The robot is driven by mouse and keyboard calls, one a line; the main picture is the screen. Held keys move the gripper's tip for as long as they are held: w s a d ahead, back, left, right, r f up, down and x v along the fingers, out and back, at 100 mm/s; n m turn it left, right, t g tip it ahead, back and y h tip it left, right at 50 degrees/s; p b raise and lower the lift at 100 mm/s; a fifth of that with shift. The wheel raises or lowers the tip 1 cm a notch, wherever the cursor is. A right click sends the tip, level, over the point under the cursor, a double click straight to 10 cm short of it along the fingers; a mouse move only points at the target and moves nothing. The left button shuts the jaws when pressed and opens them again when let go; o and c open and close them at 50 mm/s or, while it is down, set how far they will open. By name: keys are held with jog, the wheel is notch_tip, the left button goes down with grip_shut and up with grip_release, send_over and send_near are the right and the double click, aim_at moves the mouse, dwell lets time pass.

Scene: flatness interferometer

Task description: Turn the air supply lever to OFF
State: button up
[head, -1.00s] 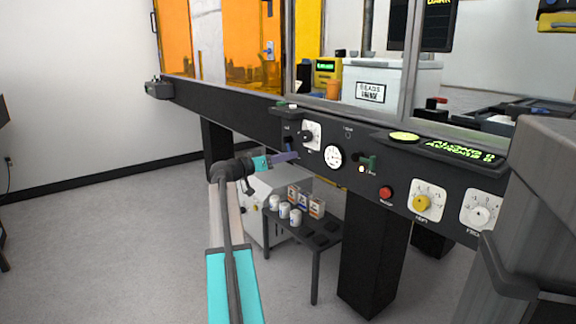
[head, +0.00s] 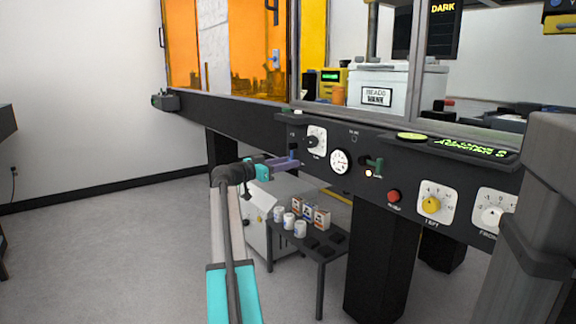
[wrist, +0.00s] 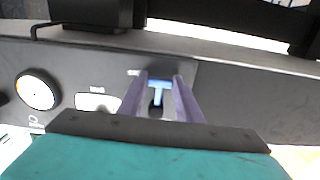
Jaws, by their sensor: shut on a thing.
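A small blue lever (head: 292,150) sits at the left end of the dark front panel. In the wrist view it shows as a blue T-shaped handle (wrist: 158,88) between the two purple fingers. My gripper (head: 297,162) is at the panel and shut on this lever; in the wrist view my gripper (wrist: 159,86) has a finger on each side of it. The lettering by the lever is too small to read, so I cannot confirm its marked position. A green lever (head: 376,163) stands farther right on the panel, apart from my gripper.
Below stands a dark side table (head: 318,249) with cans and boxes. Floor at left is clear.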

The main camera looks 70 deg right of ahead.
jog(key=shift+r, duration=0.1)
jog(key=o, duration=1)
jog(key=shift+o, duration=0.2)
jog(key=shift+w+a, duration=0.1)
jog(key=shift+a, duration=0.05)
jog(key=p+v, duration=0.5)
jog(key=v, duration=0.8)
jog(key=shift+a, duration=0.3)
jog(key=shift+w, duration=0.1)
